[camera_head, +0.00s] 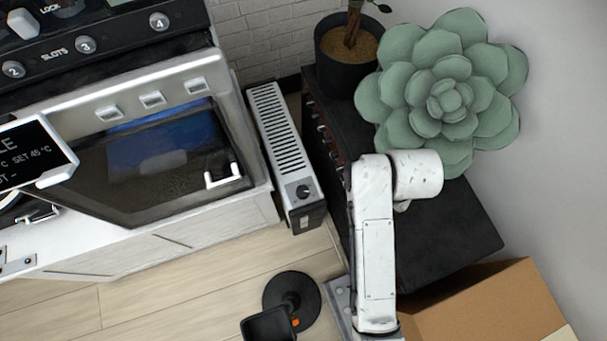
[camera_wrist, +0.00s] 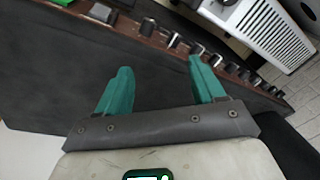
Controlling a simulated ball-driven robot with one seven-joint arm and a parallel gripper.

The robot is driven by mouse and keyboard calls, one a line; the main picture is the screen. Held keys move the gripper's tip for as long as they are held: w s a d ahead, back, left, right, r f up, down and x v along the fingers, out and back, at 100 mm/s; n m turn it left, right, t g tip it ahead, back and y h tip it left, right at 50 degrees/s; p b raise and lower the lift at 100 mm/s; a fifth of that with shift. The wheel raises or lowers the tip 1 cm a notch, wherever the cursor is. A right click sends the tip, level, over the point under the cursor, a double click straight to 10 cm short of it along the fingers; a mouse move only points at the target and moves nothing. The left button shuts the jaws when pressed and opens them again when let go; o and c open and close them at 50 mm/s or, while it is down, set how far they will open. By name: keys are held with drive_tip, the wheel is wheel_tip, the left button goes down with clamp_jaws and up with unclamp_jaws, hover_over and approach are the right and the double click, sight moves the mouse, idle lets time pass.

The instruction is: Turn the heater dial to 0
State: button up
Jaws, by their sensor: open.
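The heater (camera_head: 278,130) is a narrow white unit with a slatted top, standing on the floor between the white oven cabinet and a black box. Its dark round dial (camera_head: 303,191) sits on the near end of the top; its setting is too small to read. The heater's slats also show at the upper right of the wrist view (camera_wrist: 272,28). My gripper (camera_wrist: 160,80) is open, with two teal fingers apart and nothing between them. It is over the black box, apart from the heater. In the head view my white arm shows, but the fingers are hidden.
The black box (camera_head: 452,228) right of the heater has a row of knobs along its edge (camera_wrist: 172,40). A cardboard box (camera_head: 490,305) is at lower right. A round black stand (camera_head: 305,296) is on the floor.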

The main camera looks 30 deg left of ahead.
drive_tip(key=a+f+b, duration=0.3)
drive_tip(key=a+b, duration=0.1)
drive_tip(key=a, duration=0.8)
drive_tip(key=m+g+b, duration=0.1)
drive_tip(key=m+b, duration=0.1)
drive_tip(key=b, duration=0.1)
approach(302, 192)
drive_tip(key=f+b, duration=0.1)
drive_tip(key=f, duration=0.2)
drive_tip(key=f+b, duration=0.3)
drive_tip(key=f, duration=0.2)
drive_tip(key=shift+w+a+f, duration=0.2)
drive_tip(key=shift+a+f, duration=0.15)
drive_tip(key=shift+a, duration=0.05)
drive_tip(key=c, duration=1.1)
